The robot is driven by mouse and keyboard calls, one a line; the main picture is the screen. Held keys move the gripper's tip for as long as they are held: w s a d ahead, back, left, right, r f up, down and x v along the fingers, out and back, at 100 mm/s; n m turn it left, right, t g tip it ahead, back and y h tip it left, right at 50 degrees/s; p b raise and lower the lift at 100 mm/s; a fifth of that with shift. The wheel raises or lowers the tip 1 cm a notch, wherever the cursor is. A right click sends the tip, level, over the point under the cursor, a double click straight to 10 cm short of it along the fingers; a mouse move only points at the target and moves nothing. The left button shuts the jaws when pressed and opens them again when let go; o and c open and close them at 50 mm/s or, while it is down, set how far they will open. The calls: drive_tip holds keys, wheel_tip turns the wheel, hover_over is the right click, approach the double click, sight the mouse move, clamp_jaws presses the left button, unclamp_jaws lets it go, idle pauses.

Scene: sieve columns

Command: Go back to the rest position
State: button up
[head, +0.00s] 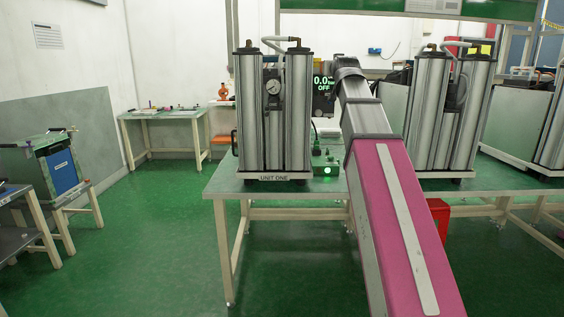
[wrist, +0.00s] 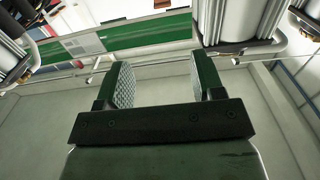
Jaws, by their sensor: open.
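My gripper (wrist: 160,88) shows in the wrist view with two separate fingers with pale textured pads. It is open, and nothing is between the fingers. In the head view my pink and grey arm reaches up over the table, and its gripper end is hidden behind the arm. The sieve column unit marked UNIT ONE (head: 274,120) stands upright on the table (head: 230,188), left of my arm. A second column unit (head: 447,115) stands upright to the right of my arm.
A side table (head: 165,115) stands at the back left. A blue-panelled unit (head: 62,170) is at far left. Green floor (head: 150,240) is clear.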

drive_tip(key=s+f+g, duration=0.3)
drive_tip(key=f+g, duration=0.6)
drive_tip(key=f, duration=3.3)
drive_tip(key=s+f+g, duration=0.4)
drive_tip(key=s+f, duration=0.7)
drive_tip(key=f, duration=0.3)
drive_tip(key=s+f+g, duration=0.4)
drive_tip(key=s+f, duration=0.8)
drive_tip(key=f, duration=0.3)
drive_tip(key=shift+g, duration=0.4)
drive_tip(key=shift+w+f, duration=0.1)
